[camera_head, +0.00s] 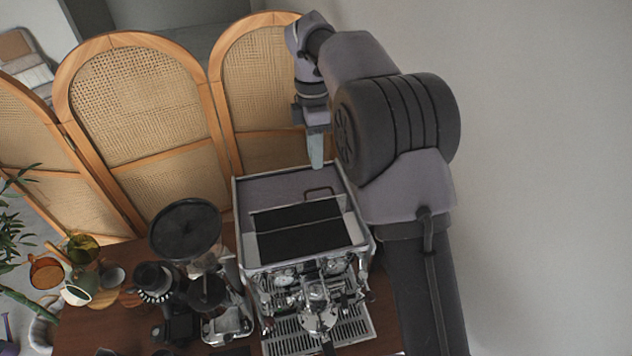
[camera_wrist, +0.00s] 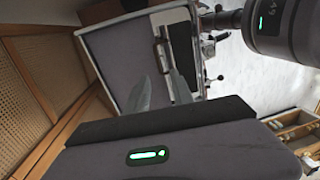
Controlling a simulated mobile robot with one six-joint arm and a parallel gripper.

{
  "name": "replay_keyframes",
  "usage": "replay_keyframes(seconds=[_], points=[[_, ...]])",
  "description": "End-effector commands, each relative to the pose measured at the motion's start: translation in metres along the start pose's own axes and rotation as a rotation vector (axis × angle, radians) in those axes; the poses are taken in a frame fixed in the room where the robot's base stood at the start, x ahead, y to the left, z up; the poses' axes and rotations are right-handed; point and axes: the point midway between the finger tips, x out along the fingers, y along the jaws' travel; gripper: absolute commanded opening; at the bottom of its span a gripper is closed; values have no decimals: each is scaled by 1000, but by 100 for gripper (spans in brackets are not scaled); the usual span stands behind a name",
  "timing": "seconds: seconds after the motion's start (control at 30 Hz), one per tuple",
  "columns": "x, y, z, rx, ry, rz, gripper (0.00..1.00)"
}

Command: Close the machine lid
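The espresso machine (camera_head: 306,318) stands on the wooden cart. Its top has a grey-purple panel (camera_head: 268,190) at the back and a dark panel (camera_head: 300,232) in front, with a small dark handle (camera_head: 319,190) near the back right. I cannot tell for sure which panel is the lid or its exact angle. In the wrist view the grey panel (camera_wrist: 115,55) and the handle (camera_wrist: 160,52) lie beyond the fingers. My gripper (camera_head: 316,152) points down at the machine's rear edge, behind the handle. Its two fingers (camera_wrist: 157,82) are apart with nothing between them.
A grinder with a round dark hopper (camera_head: 186,230) stands left of the machine. Cups (camera_head: 76,294) stand at the far left of the cart (camera_head: 110,328). A rattan folding screen (camera_head: 145,120) stands close behind. A plain wall (camera_head: 550,170) is on the right.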

Motion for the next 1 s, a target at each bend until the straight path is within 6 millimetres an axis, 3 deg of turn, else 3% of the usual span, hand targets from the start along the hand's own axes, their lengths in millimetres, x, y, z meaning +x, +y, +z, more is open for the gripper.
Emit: replay_keyframes(seconds=[0.2, 0.4, 0.77, 0.93, 1.0], points=[[55, -1, 0, 1, 0, -2, 29], [81, 0, 0, 1, 0, 1, 29], [88, 0, 0, 2, 0, 2, 29], [88, 0, 0, 2, 0, 2, 0], [88, 0, 0, 2, 0, 2, 0]])
